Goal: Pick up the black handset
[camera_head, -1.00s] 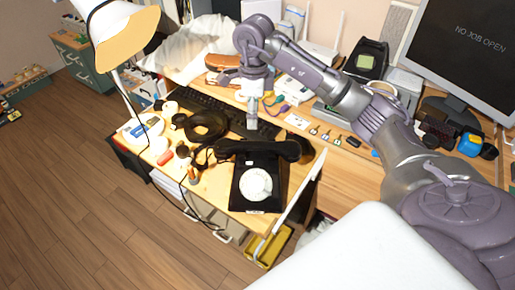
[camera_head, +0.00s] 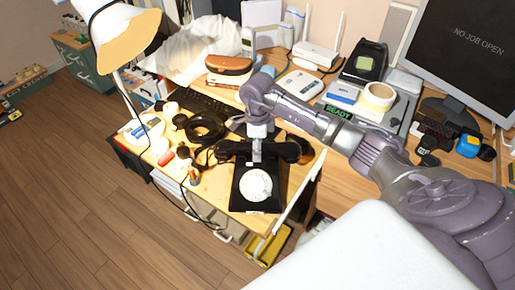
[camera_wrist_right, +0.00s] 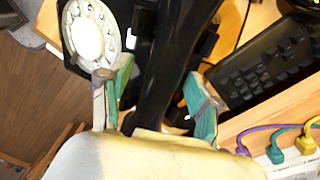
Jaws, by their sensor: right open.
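The black dial phone (camera_head: 250,203) with a white dial stands on the wooden desk's front part. Its black handset (camera_head: 289,151) lies across the top of the phone, and its middle is partly hidden behind my gripper. My right gripper (camera_head: 257,158) points down over the handset's middle. In the right wrist view the handset (camera_wrist_right: 173,62) runs between the two green-padded fingers of my open right gripper (camera_wrist_right: 157,72). One finger is on the dial side and the other on the keyboard side; I cannot tell whether either touches it. My left gripper is not in view.
A black coiled cable (camera_head: 207,128) and a keyboard (camera_head: 196,101) lie left of and behind the phone. A lamp (camera_head: 128,37) leans in at the left. A monitor (camera_head: 465,50), tape roll (camera_head: 379,95) and white router (camera_head: 316,54) stand at the back right.

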